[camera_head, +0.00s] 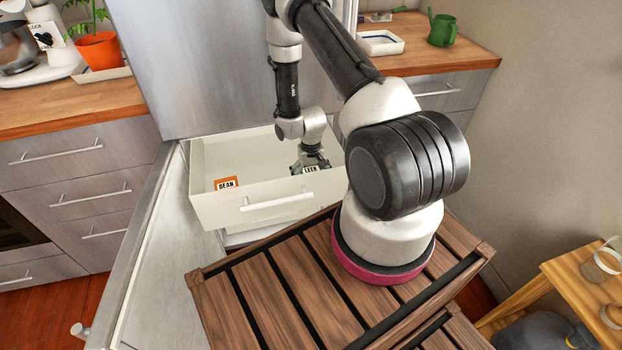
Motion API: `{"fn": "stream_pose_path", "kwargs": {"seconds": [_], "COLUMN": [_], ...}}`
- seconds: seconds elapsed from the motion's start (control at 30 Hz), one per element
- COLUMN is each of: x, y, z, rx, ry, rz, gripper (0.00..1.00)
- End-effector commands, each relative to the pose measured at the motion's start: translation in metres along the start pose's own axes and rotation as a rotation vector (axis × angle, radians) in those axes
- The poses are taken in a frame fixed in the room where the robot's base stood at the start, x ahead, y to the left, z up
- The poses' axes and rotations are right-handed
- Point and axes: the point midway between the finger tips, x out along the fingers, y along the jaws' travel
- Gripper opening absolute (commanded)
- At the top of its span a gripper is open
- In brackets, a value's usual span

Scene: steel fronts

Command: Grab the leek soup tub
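The leek soup tub (311,170) is in the right part of an open white drawer (266,197). Only its label, reading LEEK, shows above the drawer front; the rest is hidden by the drawer front and my gripper. My gripper (310,164) points down into the drawer, right at this tub. Its fingers are small and partly hidden, so I cannot tell whether they touch or hold the tub. A second tub with an orange label reading BEAN (227,184) is at the left of the same drawer.
An open steel door (150,240) stands left of the drawer. Counters with steel drawers flank the tall unit. A potted plant (99,50) stands on the left counter, a green watering can (442,29) on the right one. A wooden stool (580,290) is at lower right.

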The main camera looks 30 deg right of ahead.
Motion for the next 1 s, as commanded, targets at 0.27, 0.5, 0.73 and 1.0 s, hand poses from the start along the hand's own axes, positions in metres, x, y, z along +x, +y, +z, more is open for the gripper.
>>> {"fn": "stream_pose_path", "kwargs": {"seconds": [0.27, 0.5, 0.73, 1.0], "x": [0.0106, 0.0103, 0.0100, 0.0075], "y": [0.0000, 0.0001, 0.0000, 0.0002], "z": [0.0001, 0.0002, 0.0000, 0.0007], "rx": [0.000, 0.000, 0.000, 0.000], "ry": [0.000, 0.000, 0.000, 0.000], "rz": [0.000, 0.000, -0.001, -0.001], "gripper": [0.93, 0.62, 0.31, 0.31]}}
